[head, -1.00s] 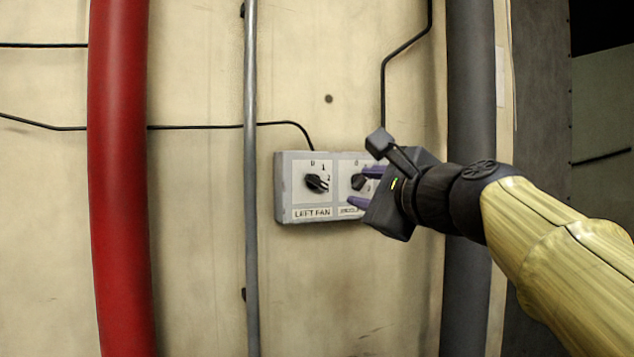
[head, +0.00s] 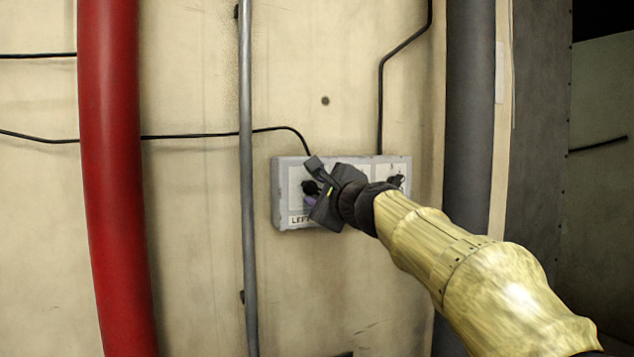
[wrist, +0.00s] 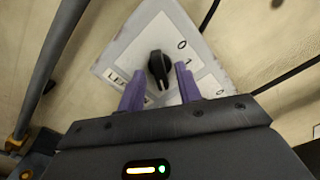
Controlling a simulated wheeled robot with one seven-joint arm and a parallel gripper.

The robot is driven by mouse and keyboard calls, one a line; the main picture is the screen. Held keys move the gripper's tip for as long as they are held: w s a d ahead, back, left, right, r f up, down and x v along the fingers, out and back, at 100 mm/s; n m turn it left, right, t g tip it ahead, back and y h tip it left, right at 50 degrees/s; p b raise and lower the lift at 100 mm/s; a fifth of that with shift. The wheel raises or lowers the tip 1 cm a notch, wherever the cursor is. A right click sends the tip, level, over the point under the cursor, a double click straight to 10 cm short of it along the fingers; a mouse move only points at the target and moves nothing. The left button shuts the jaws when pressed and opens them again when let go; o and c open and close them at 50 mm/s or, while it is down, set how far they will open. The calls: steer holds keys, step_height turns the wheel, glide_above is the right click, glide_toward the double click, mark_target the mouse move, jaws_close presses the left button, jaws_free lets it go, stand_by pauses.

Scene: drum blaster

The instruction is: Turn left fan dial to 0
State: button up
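The left fan dial (head: 309,187) is a black knob on a white label plate, partly hidden by my gripper in the head view. In the wrist view the dial (wrist: 158,66) shows clearly, with "0" and "1" printed to its upper right. Its long ridge runs roughly along my fingers, and a pale mark shows at the end nearer my gripper, away from "0". My gripper (wrist: 158,79) has its purple fingers apart, one on each side of the dial. I see gaps beside the knob; contact cannot be made out.
The grey switch box (head: 281,207) also carries another dial (head: 396,181) at its right end; my gripper hides its middle. A thin grey pipe (head: 246,270) runs just left of the box, with a thick red pipe (head: 112,200) farther left. A wide dark pipe (head: 470,100) stands right.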

steer(key=shift+w+a, duration=0.2)
steer(key=shift+w, duration=0.25)
steer(key=shift+s, duration=0.1)
steer(key=c, duration=0.7)
